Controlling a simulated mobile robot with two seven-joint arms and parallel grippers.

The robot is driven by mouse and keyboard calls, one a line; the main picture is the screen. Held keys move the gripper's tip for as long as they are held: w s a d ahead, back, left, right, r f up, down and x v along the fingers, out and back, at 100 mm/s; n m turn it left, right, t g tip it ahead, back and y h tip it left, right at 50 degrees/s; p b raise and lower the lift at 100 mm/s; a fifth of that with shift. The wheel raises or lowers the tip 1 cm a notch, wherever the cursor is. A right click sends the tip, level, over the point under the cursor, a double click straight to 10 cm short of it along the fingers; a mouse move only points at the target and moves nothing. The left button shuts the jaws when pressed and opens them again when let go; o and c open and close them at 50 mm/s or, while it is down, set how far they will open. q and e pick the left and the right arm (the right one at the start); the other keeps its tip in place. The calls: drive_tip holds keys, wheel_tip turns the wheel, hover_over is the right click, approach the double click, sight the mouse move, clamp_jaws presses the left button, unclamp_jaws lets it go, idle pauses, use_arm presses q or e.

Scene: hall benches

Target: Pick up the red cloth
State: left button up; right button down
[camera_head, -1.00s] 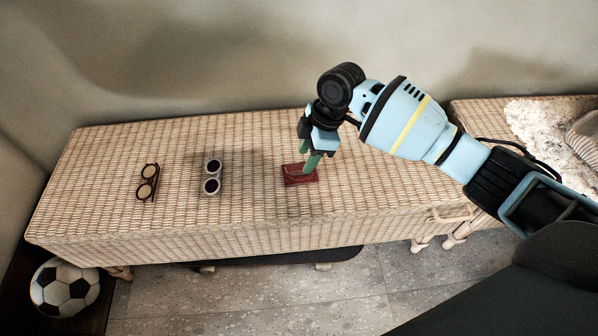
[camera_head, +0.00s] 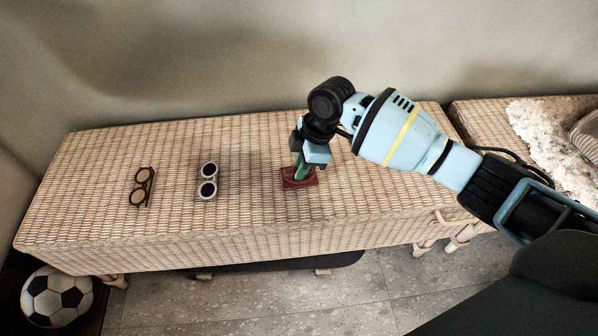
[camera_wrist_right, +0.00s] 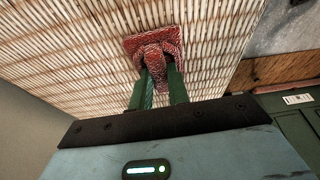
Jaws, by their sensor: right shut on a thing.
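The red cloth (camera_head: 300,181) lies folded on the woven bench top, near the middle of the head view. My right gripper (camera_head: 299,174) points down at it, its green fingers shut on the cloth. In the right wrist view the cloth (camera_wrist_right: 153,43) bunches up between the green fingertips (camera_wrist_right: 160,72), while its outer part still appears spread flat against the weave. The fingers and wrist hide part of the cloth in the head view. My left gripper is not in view.
On the woven bench (camera_head: 100,190), black-rimmed glasses (camera_head: 141,187) and white-framed sunglasses (camera_head: 208,181) lie left of the cloth. A football (camera_head: 56,297) is at the lower left. Bare bench top surrounds the cloth.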

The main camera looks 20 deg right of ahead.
sight(294, 170)
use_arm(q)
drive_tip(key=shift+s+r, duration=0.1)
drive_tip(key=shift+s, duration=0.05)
use_arm(e)
drive_tip(key=shift+r, duration=0.15)
